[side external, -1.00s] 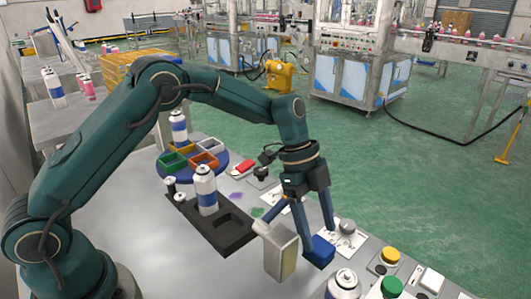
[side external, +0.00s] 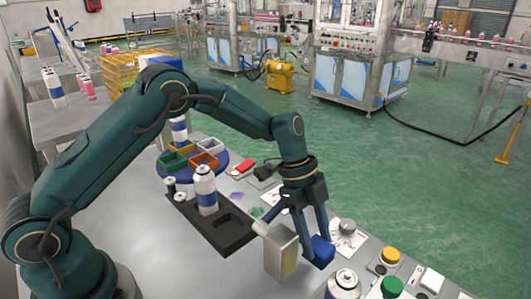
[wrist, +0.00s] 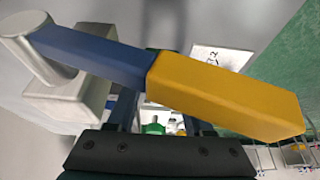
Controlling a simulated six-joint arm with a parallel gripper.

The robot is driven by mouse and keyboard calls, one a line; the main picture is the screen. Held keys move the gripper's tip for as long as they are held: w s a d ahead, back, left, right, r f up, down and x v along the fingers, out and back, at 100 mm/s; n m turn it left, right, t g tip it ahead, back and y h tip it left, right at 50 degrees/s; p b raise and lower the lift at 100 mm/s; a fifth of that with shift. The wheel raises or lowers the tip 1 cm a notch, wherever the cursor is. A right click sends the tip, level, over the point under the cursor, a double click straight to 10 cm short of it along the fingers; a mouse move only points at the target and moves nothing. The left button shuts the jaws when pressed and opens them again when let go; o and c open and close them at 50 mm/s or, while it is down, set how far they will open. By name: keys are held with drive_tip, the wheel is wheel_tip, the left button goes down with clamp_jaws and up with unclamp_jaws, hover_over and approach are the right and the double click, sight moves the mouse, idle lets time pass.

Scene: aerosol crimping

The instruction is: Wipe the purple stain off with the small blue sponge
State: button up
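The small blue sponge (side external: 322,251) is a blue block at the fingertips of my gripper (side external: 314,236). Both fingers run down to it and look closed on it, low over the right part of the table; whether it touches the table is unclear. The purple stain (side external: 237,197) is a faint smear on the grey table, left of my gripper and beyond the dark tray. In the wrist view, a slate-blue bar (wrist: 95,58) and a large yellow block (wrist: 225,95) cross in front of my fingers and hide their tips; I cannot tell how these connect to the sponge.
A pale upright box (side external: 281,252) with a cylinder on top stands close left of the sponge. A dark tray (side external: 236,240) holds a spray can (side external: 206,190). Yellow (side external: 390,256) and green (side external: 391,286) buttons stand at right. A green smear (side external: 257,212) lies near the purple one.

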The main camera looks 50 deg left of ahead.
sight(315, 241)
drive_tip(key=shift+r, duration=0.15)
drive_tip(key=shift+r, duration=2.4)
